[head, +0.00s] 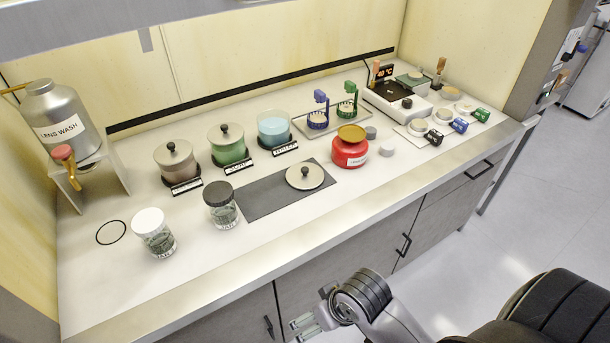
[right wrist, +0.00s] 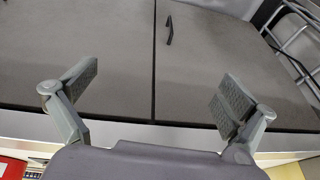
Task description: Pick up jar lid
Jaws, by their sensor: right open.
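A round light grey jar lid (head: 305,176) with a dark knob lies knob-up on the dark grey mat (head: 262,200), near the mat's right end. A blue jar (head: 273,129) without a lid stands behind the mat. A green jar (head: 228,146) and a brown jar (head: 176,162) beside it wear similar knobbed lids. My right gripper (head: 304,327) is in front of the bench and below its top edge, well apart from the lid. It is open and empty; the right wrist view shows its spread fingers (right wrist: 160,90) facing the cabinet doors. My left gripper is out of view.
A red container (head: 350,150) stands close behind the lid to the right. Small glass jars with black (head: 220,206) and white (head: 153,232) lids stand left of the mat. The bench's front edge (head: 330,232) lies between my gripper and the lid. Cabinet handles (head: 403,245) stick out below.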

